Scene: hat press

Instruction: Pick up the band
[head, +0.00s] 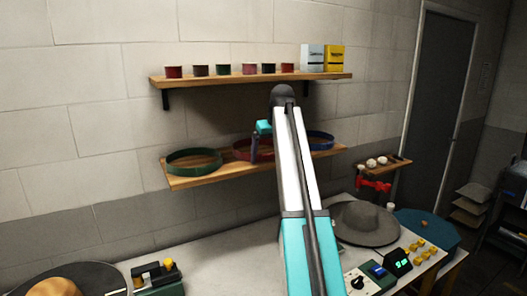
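Three ring-shaped bands lie on the lower wooden shelf (215,178): a green band (192,171) at the left, a red band (243,156) in the middle and a blue band (325,146) at the right. The task does not say which band is meant. My arm reaches up across the middle of the view and hides part of the red and blue bands. A small part of my gripper (255,146) shows at the red band. Its fingers are mostly hidden, and I cannot tell whether they touch or hold the band.
An upper shelf (240,80) with several small ribbon rolls and two boxes hangs above. Below, the white worktable (225,262) carries a grey hat (365,223), a control box (368,279), a green tool block and a dark hat at the left. A small side shelf (384,167) is at the right.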

